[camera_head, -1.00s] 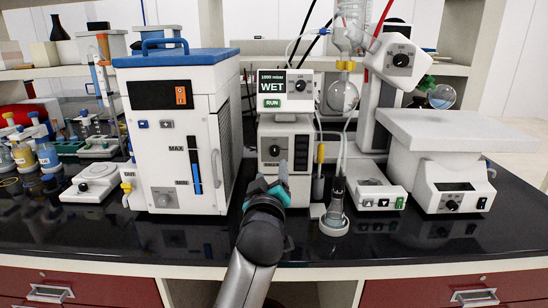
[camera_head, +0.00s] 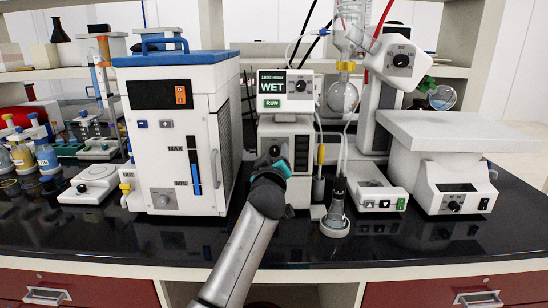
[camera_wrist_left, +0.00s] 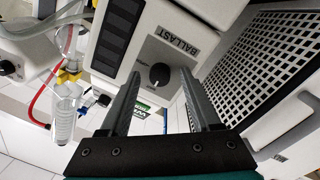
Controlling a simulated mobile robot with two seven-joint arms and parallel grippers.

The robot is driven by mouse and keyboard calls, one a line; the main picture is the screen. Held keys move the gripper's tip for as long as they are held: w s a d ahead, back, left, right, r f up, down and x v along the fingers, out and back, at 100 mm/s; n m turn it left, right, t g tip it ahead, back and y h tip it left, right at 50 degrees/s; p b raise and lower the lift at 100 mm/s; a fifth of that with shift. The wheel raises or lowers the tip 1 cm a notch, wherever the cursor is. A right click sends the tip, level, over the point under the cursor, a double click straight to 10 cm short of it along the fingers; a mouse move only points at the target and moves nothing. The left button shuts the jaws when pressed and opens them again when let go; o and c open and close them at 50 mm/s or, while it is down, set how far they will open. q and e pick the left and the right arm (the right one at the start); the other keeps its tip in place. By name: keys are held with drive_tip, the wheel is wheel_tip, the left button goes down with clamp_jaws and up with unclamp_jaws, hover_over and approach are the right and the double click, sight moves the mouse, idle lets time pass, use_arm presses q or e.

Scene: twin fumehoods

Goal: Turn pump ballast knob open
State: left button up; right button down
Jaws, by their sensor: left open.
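The vacuum pump is a white box (camera_head: 298,130) under a display unit reading WET and RUN. Its black round ballast knob (camera_wrist_left: 159,75) sits on a grey panel beside the BALLAST label (camera_wrist_left: 175,44) in the left wrist view. My left gripper (camera_wrist_left: 160,82) is open, with one finger on each side of the knob in that view. I cannot tell whether the fingers touch it. In the head view my left gripper (camera_head: 272,163) is at the pump's front and hides part of it. My right gripper is not in view.
A white chiller with a blue lid (camera_head: 175,130) stands close on the left; its vent grille (camera_wrist_left: 260,75) shows in the wrist view. A glass flask in a round base (camera_head: 335,222) and a small white control box (camera_head: 378,198) stand right. The black bench front is clear.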

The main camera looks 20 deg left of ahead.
use_arm(q)
clamp_jaws()
idle(0.5)
